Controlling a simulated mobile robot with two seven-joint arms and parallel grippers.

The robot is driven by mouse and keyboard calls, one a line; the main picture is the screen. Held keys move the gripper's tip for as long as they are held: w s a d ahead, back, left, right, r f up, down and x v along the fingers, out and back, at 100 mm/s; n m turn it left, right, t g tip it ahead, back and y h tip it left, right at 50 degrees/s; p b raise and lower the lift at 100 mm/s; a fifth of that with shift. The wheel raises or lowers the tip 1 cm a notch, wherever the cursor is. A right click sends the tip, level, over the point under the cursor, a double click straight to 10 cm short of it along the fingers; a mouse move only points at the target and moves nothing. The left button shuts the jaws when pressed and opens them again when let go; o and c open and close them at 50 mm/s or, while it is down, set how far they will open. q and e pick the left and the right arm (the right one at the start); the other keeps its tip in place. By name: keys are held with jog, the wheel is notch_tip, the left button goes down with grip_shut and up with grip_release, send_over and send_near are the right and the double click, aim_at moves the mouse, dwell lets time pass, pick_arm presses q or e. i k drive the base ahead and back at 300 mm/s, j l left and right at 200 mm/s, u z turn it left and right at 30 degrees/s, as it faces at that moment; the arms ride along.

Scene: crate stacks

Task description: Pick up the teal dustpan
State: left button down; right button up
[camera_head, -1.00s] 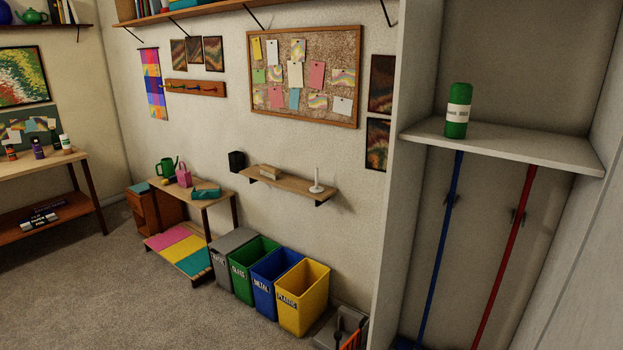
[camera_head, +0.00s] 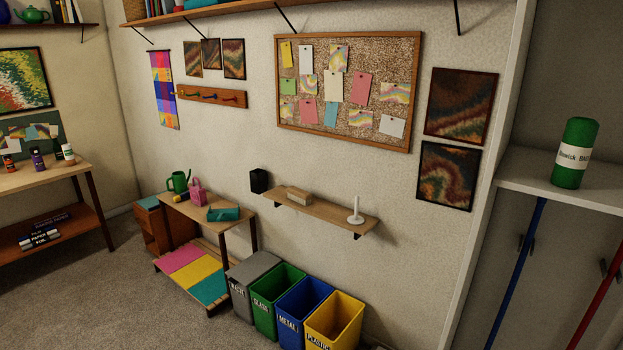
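A small teal object (camera_head: 224,214) lies on the low wooden table (camera_head: 205,224) left of the middle, at its right end. It is too small to tell surely whether it is the dustpan. A pink can-like object (camera_head: 197,192) and a green watering can (camera_head: 178,181) stand on the same table, left of it. No other thing that looks like a teal dustpan shows. Neither of my grippers is in view.
Grey (camera_head: 254,270), green (camera_head: 276,285), blue (camera_head: 304,300) and yellow bins (camera_head: 335,319) stand along the wall right of the table. A wall shelf (camera_head: 318,211) hangs above them. A cabinet with a green canister (camera_head: 575,153) is at right. Carpet (camera_head: 120,300) is clear at front left.

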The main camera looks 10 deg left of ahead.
aim_at(217, 215)
jog(key=i+j, duration=0.5)
jog(key=j, duration=0.25)
jog(key=i+j+z, duration=0.15)
jog(key=i+j, duration=0.4)
jog(key=j, duration=0.25)
jog(key=i+j, duration=0.45)
jog(key=j, duration=0.35)
jog(key=i+j+z, duration=0.15)
jog(key=i+j, duration=0.35)
jog(key=j, duration=0.35)
jog(key=i+j, duration=0.45)
jog(key=j, duration=0.4)
jog(key=i+j+z, duration=0.15)
jog(key=i+j, duration=0.25)
jog(key=j, duration=0.5)
jog(key=i+j, duration=0.4)
jog(key=j, duration=0.5)
jog(key=i+j+z, duration=0.1)
jog(key=i+j, duration=0.3)
jog(key=j, duration=0.55)
